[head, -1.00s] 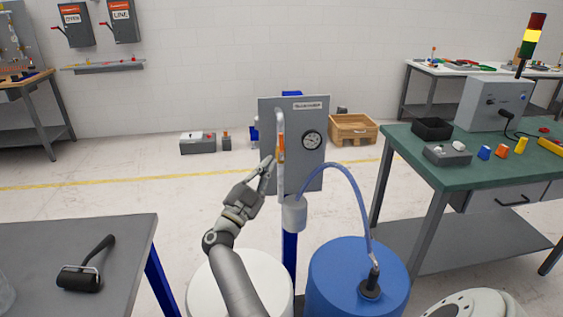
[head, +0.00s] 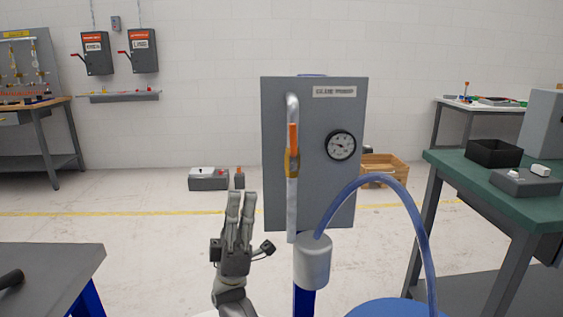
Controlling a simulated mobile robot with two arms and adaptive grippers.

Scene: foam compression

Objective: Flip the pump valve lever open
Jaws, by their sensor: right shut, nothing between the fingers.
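The grey pump panel (head: 311,110) stands upright in the middle of the head view. A pale vertical pipe (head: 292,205) runs down its left part. The orange valve lever (head: 294,138) points up, in line with the pipe, above a brass-coloured valve body (head: 292,163). My right gripper (head: 241,198) points up just left of the panel, lower than the lever and apart from it in the picture. It is shut and empty. My left gripper is not in view.
A round gauge (head: 340,145) sits right of the lever. A clear blue hose (head: 422,235) arches from the white cylinder (head: 312,262) toward a blue drum (head: 385,309). A green bench (head: 463,180) stands right and a grey table (head: 50,262) left, with open floor behind.

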